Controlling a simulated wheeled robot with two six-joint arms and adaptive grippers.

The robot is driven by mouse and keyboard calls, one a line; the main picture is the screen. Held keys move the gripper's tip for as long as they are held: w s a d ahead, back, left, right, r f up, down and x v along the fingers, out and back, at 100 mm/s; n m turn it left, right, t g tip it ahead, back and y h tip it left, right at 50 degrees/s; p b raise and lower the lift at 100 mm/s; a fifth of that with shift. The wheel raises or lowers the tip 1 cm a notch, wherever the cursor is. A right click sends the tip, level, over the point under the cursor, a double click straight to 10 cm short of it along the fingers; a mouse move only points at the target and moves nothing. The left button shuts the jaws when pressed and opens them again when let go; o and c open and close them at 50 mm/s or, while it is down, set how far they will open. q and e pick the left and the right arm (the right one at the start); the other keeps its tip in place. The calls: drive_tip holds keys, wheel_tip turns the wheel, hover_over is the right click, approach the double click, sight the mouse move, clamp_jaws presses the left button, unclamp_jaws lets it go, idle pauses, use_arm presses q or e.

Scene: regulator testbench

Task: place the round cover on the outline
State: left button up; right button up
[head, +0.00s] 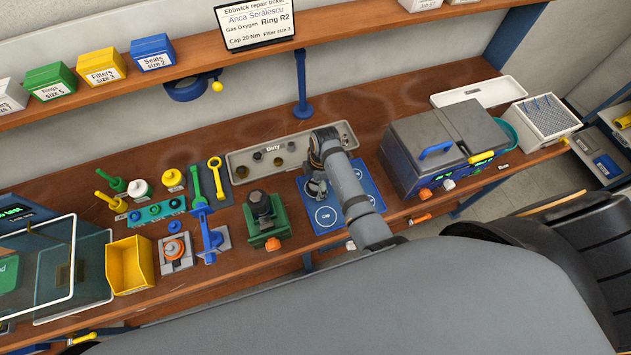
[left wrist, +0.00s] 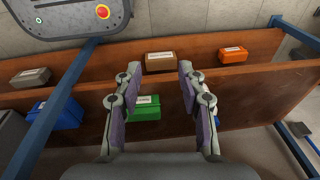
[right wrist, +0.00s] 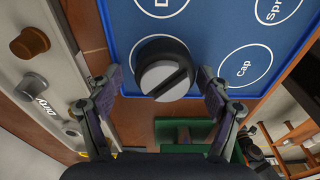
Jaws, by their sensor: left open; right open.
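The round cover, a dark disc with a slotted grey face (right wrist: 165,76), is at the edge of the blue mat (right wrist: 205,35) in the right wrist view. My right gripper (right wrist: 160,83) is open, with one finger on each side of the cover; contact is unclear. In the head view my right gripper (head: 317,186) is low over the blue mat (head: 352,219) and partly hides the cover. White ring outlines are printed on the mat, one labelled Cap (right wrist: 244,67). Any outline under the cover is hidden. My left gripper (left wrist: 158,72) is open and empty, facing a shelf.
A grey tray marked Dirty (head: 240,163) lies behind the mat and holds small parts. A green fixture with a dark part (head: 266,222) stands left of the mat. A grey machine (head: 425,150) stands to the right. A yellow bin (head: 130,265) is at left.

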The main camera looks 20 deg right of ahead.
drive_tip(key=shift+r, duration=0.35)
drive_tip(key=r, duration=0.1)
drive_tip(key=r+b, duration=0.1)
drive_tip(key=r, duration=0.3)
drive_tip(key=shift+d+b, duration=0.3)
drive_tip(key=shift+d, duration=0.05)
use_arm(q)
drive_tip(key=s+f, duration=0.1)
drive_tip(key=f+b, duration=0.1)
drive_tip(key=f, duration=0.1)
drive_tip(key=shift+s+a, duration=0.1)
drive_tip(key=shift+s, duration=0.3)
use_arm(e)
wheel_tip(320, 180, up, 7)
drive_tip(key=shift+d+f, duration=0.15)
drive_tip(key=shift+d, duration=0.25)
